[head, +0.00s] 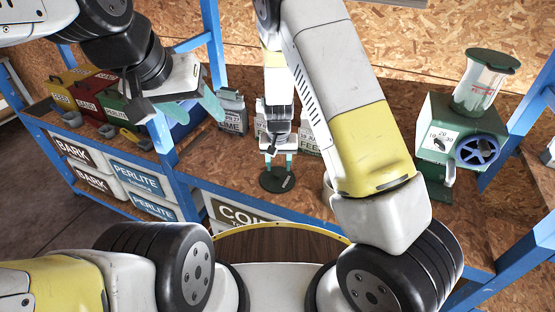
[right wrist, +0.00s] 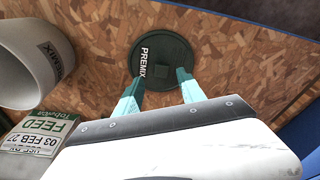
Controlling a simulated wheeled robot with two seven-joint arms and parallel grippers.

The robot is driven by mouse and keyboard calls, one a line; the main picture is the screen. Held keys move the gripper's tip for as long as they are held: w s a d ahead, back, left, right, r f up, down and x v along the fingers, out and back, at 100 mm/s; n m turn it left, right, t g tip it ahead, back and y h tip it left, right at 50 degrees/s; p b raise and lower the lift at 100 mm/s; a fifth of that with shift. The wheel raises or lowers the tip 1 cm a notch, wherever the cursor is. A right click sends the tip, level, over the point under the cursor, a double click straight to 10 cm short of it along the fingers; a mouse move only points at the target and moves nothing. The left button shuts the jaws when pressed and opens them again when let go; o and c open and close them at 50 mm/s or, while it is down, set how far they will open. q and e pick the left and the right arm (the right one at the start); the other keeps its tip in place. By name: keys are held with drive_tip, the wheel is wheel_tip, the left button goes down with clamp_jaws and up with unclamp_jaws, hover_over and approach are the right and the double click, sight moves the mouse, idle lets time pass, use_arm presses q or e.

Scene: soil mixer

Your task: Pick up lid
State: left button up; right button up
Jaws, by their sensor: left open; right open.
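The lid (head: 274,184) is a dark green round disc lying flat on the wooden shelf. In the right wrist view the lid (right wrist: 168,46) carries a white PREMIX label and a small dark raised handle near its middle. My right gripper (head: 278,160) points down over the lid, its two teal fingers apart. In the right wrist view the open fingers (right wrist: 160,82) lie to either side of the handle; whether they touch the lid I cannot tell. My left gripper (head: 196,103) is open and empty, raised over the shelf's left part.
A white pot (right wrist: 28,68) stands beside the lid, with a FEED box (right wrist: 40,137) near it. A green mixer (head: 462,140) with a blue wheel stands at the right. Labelled bins (head: 85,95) and blue posts (head: 212,45) are at the left.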

sight(278, 174)
drive_tip(key=f, duration=0.4)
drive_tip(key=shift+w+a+f, duration=0.1)
drive_tip(key=shift+w+a, duration=0.05)
drive_tip(key=shift+w, duration=0.25)
clamp_jaws()
